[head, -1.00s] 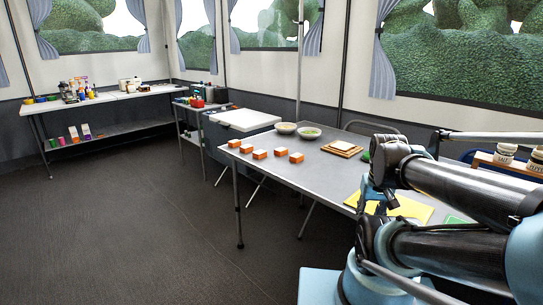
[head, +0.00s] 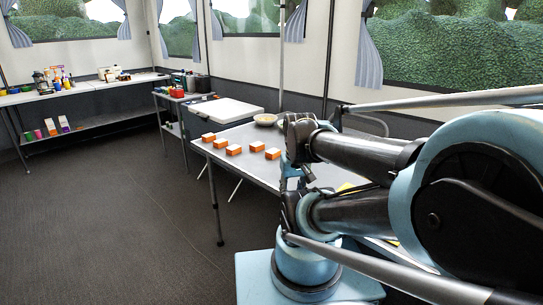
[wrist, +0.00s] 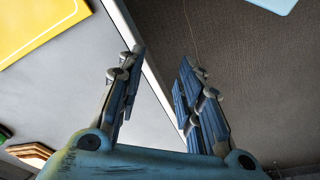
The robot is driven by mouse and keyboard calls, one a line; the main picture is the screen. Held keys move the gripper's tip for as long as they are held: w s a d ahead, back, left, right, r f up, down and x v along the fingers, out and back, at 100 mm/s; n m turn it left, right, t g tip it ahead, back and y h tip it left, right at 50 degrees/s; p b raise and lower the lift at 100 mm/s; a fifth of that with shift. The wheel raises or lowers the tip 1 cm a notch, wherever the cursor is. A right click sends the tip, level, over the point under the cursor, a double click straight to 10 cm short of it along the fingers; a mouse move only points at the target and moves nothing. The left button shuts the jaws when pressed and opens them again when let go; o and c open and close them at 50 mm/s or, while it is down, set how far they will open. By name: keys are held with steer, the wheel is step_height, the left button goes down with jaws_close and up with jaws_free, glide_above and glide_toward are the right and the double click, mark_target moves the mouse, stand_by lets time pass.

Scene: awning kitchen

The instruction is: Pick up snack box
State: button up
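Several small orange boxes with white tops (head: 234,149) stand spaced out on the left end of the grey table (head: 250,134). Taller cartons, one white and orange (head: 51,127) and one purple and white (head: 64,124), stand on the lower shelf at the far left. I cannot tell which of these is the snack box. In the wrist view, my gripper (wrist: 162,58) is open and empty, its two fingers apart above the table's edge. None of these boxes shows in the wrist view. In the head view my arm hides the right part of the table.
A yellow board (wrist: 40,25) and the corner of a wooden board (wrist: 30,152) lie on the table in the wrist view. A bowl (head: 265,120) stands behind the orange boxes. A white-topped stand (head: 222,110) is beyond the table. The dark floor (head: 110,210) at left is clear.

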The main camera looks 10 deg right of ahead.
steer(key=o, duration=0.4)
steer(key=shift+s+r, duration=0.15)
steer(key=o, duration=0.5)
steer(key=shift+s+r, duration=0.2)
steer(key=shift+r, duration=0.15)
steer(key=shift+o, duration=0.3)
steer(key=shift+n, duration=0.6)
steer(key=w+r, duration=0.3)
steer(key=r, duration=0.1)
steer(key=shift+w+a+r, duration=0.1)
steer(key=shift+w+a, duration=0.2)
steer(key=shift+w, duration=0.1)
steer(key=w+r+n+g, duration=0.15)
steer(key=w+r, duration=0.35)
steer(key=w, duration=0.5)
steer(key=w+r+n, duration=0.3)
steer(key=w+r, duration=0.3)
steer(key=w, duration=0.4)
steer(key=n, duration=0.2)
glide_above(273, 151)
steer(key=shift+g, duration=0.35)
step_height(273, 151, down, 11)
steer(key=shift+a+f, duration=0.1)
steer(key=shift+w+f, duration=0.15)
steer(key=shift+f, duration=2.55)
